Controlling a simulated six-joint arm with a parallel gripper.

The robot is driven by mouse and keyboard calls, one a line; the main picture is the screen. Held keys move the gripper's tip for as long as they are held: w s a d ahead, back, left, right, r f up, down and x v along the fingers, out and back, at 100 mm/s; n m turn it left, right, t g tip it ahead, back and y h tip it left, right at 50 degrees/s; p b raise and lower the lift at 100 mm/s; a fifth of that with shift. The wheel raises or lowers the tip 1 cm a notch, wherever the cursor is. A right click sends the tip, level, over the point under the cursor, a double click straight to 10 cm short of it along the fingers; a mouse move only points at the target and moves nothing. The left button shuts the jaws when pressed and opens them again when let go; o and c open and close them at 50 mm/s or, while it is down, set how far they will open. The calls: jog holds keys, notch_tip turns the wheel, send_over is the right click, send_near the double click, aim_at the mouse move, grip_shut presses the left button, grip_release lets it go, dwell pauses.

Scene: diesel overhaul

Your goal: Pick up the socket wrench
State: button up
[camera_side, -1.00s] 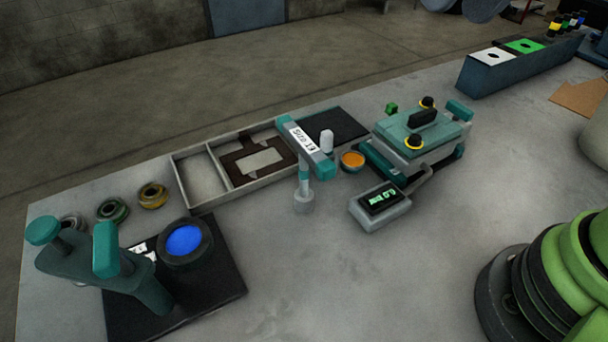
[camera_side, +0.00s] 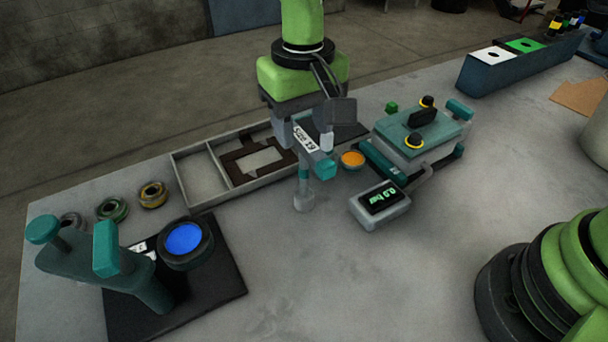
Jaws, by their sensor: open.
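The socket wrench (camera_side: 325,168) is a T-shaped tool with a pale labelled crossbar and teal ends. It stands upright on the bench on its grey socket (camera_side: 304,202). My gripper (camera_side: 305,138) points down from above at the crossbar. Its jaws are open, one on the left and one on the right of the labelled part. The far end of the crossbar is hidden behind the gripper. I cannot tell whether the fingers touch the bar.
A divided tray (camera_side: 232,200) lies behind and left of the wrench. An orange-filled cup (camera_side: 352,159), a digital gauge (camera_side: 381,205) and a teal pump-like unit (camera_side: 410,133) stand close on the right. A black-based teal fixture (camera_side: 215,285) is at front left. The front middle bench is clear.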

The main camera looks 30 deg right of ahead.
aim_at(304, 176)
notch_tip(304, 176, down, 5)
jog(key=shift+f, duration=0.2)
grip_shut()
